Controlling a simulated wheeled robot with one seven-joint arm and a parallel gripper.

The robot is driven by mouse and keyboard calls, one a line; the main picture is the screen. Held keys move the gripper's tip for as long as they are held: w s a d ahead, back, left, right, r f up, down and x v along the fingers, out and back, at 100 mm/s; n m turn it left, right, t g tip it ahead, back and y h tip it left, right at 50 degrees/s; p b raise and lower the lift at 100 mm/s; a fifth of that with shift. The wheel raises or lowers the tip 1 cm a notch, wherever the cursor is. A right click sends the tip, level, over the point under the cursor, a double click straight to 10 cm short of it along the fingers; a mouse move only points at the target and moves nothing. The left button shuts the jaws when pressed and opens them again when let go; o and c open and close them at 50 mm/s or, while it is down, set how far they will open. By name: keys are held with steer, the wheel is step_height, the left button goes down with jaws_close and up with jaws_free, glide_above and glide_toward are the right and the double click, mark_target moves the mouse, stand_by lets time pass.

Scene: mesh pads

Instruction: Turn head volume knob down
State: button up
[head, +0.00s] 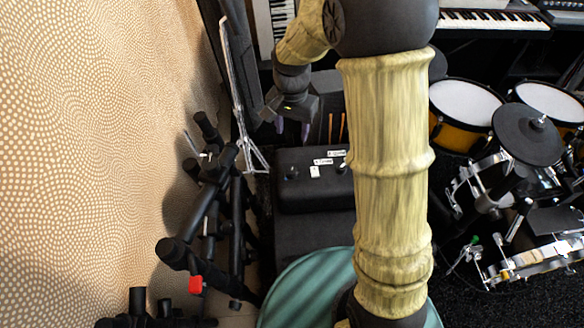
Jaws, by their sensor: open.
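A black box like an amplifier (312,203) stands in the middle, partly behind my arm. On its top are a dark knob (291,173) at the left and another dark knob (342,168) at the right beside my arm. Small white labels (322,161) lie between them, too small to read. I cannot tell which knob is the head volume knob. My gripper (292,130) is open and empty. In the picture it appears just above the box's far edge, above the left knob and apart from it.
Black stands (205,215) crowd the left by the patterned wall (90,130). A drum kit (525,135) fills the right, with a keyboard (495,20) behind. A silver stand (240,100) rises left of my gripper.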

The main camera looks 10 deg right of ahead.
mark_target(292, 171)
step_height(292, 171, down, 17)
steer(key=b, duration=0.4)
steer(key=shift+f+b, duration=0.2)
steer(key=shift+b, duration=0.15)
steer(key=c, duration=1)
steer(key=shift+o, duration=0.2)
